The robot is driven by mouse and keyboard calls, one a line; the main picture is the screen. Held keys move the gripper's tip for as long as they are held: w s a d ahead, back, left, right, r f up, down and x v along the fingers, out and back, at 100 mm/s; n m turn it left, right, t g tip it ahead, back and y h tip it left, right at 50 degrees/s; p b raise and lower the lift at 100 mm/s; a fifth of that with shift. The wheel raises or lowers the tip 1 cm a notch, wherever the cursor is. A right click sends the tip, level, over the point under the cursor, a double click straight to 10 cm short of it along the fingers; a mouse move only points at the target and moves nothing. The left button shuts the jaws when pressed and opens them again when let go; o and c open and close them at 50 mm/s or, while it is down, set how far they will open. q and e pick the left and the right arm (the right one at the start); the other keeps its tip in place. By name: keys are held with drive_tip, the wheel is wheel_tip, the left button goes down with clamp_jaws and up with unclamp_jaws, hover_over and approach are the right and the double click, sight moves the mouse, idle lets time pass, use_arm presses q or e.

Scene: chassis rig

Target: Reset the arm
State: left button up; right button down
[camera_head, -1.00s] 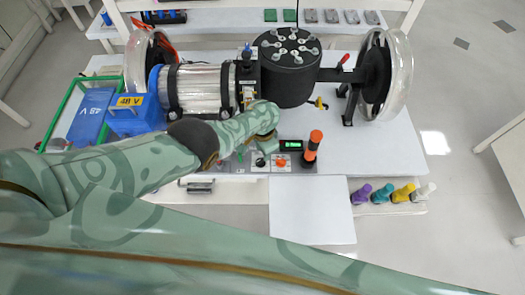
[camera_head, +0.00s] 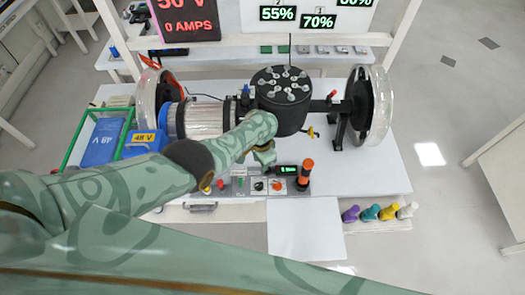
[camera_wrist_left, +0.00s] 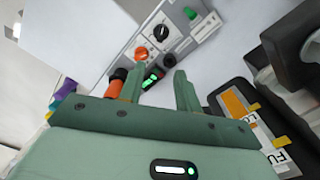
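My left gripper (camera_head: 265,156) hangs above the control panel, just in front of the black drum (camera_head: 283,92) of the chassis rig. In the left wrist view its two fingers (camera_wrist_left: 159,88) stand apart with nothing held between them. The panel (camera_head: 240,186) carries a black knob, an orange button, a green-lit display (camera_head: 286,170) and an orange-and-black handle (camera_head: 305,174). In the wrist view the black knob (camera_wrist_left: 161,33) and orange button (camera_wrist_left: 141,54) show beyond the fingers. My right gripper is not in view.
Blue 48 V boxes (camera_head: 101,142) stand at left, one in a green frame. Clear wheels (camera_head: 380,105) flank the rig. Several coloured bottles (camera_head: 370,213) stand at the front right. A white sheet (camera_head: 300,228) lies in front. Lit displays (camera_head: 318,20) stand at the back.

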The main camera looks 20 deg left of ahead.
use_arm(q)
drive_tip(key=s+a+f+n+b, duration=0.25)
drive_tip(key=s+f+b, duration=0.35)
drive_tip(key=s+f, duration=0.65)
drive_tip(key=s+a+f+n+b, duration=0.1)
drive_tip(key=s+a+f+b, duration=0.4)
drive_tip(key=s+f, duration=0.75)
drive_tip(key=s+a+f+b, duration=0.2)
drive_tip(key=s+f+b, duration=0.2)
drive_tip(key=s+f, duration=0.3)
drive_tip(key=s+a+f+n+t+b, duration=0.1)
drive_tip(key=s+a+f+b, duration=0.2)
drive_tip(key=s+f, duration=0.5)
drive_tip(key=s+b, duration=0.1)
drive_tip(key=s, duration=0.4)
drive_tip(key=shift+a+f+b, duration=0.15)
drive_tip(key=shift+f+b, duration=0.05)
drive_tip(key=shift+b, duration=0.15)
